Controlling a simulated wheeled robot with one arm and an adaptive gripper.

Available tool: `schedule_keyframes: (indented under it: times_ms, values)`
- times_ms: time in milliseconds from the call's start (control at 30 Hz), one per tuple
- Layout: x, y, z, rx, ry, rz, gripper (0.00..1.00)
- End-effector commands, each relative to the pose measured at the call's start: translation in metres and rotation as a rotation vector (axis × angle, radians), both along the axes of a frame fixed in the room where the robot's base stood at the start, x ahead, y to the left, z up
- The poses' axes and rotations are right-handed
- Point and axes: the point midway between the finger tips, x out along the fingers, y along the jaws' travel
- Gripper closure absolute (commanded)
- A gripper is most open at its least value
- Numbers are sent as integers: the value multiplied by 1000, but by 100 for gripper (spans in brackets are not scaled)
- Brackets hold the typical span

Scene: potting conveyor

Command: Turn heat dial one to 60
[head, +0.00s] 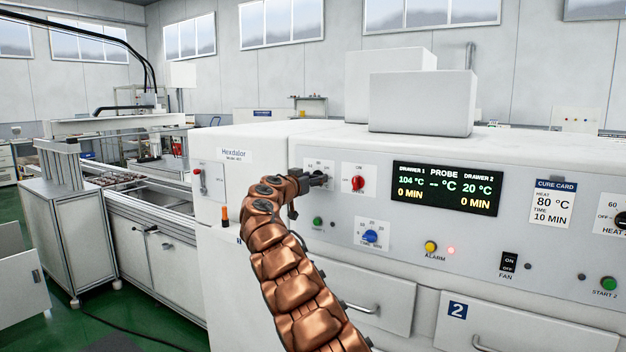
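Heat dial one's white plate (319,163) is at the left end of the oven's control panel. Small numbers show along its top, too small to read surely. My copper arm reaches up from the bottom, and my gripper (322,180) is at this plate, pointing into the panel. It covers the knob, so the dial's setting is hidden. I cannot tell whether the fingers are closed on the knob. The display (446,188) reads 104 °C and 0 MIN for drawer 1, and 20 °C and 0 MIN for drawer 2. The probe reads no value.
Right of my gripper is a red knob (358,183); below is a blue knob (370,236). A green button (317,223) is beside my arm. A cure card (552,203) reads 80 °C, 10 MIN. Another heat dial (620,219) is at the right edge. Drawer handles protrude below.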

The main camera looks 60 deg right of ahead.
Motion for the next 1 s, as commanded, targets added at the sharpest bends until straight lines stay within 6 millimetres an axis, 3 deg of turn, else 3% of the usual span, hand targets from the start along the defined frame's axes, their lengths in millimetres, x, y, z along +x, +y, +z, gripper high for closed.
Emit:
schedule_keyframes:
  times_ms: [33,433,1000]
  values:
    - [0,0,0,0,0,0,51]
    - [0,0,0,0,0,0,91]
    - [3,2,-6,-4,100,4,91]
